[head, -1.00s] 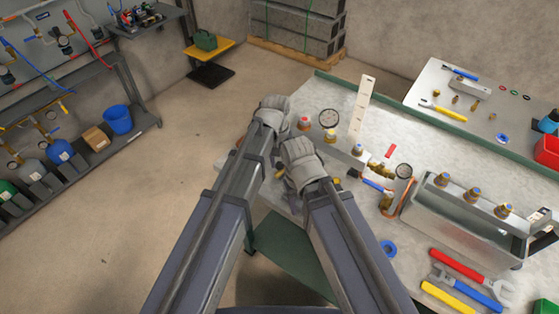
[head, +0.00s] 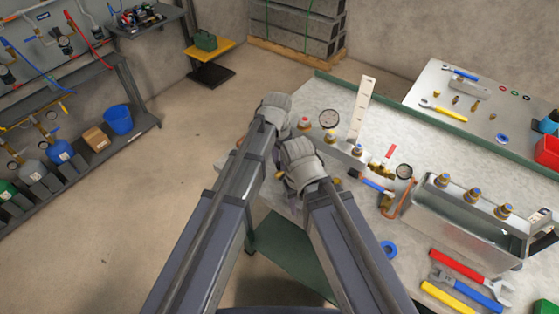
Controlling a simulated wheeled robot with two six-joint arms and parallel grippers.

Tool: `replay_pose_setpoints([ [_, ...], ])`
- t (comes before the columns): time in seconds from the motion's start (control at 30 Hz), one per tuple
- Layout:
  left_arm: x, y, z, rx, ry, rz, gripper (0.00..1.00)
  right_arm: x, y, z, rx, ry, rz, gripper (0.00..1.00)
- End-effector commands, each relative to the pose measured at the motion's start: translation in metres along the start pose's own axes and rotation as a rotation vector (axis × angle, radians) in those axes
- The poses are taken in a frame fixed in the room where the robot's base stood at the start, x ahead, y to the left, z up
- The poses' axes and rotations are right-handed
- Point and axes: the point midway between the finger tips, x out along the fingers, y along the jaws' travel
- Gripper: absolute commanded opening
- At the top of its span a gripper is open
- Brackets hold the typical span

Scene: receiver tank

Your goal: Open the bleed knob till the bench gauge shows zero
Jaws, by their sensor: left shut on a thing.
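The bench (head: 400,120) carries a row of fittings with coloured caps.
A metal trough (head: 465,225) with several capped fittings stands at the right. Red, blue and yellow tools (head: 457,266) lie in front of it. A blue ring (head: 388,249) lies near the front edge. A pale upright plate (head: 362,108) rises behind the row. The floor at left is clear.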

Motion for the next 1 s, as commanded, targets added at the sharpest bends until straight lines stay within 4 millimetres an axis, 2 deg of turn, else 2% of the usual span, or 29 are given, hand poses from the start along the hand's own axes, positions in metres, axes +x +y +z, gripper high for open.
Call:
replay_pose_setpoints([
  [1.0, 0.0, 0.0001, -0.0014, 0.963, -0.043, 0.0, 0.0, 0.0, 0.0, 0.0, 0.0, 0.0, 0.0, 0.5],
])
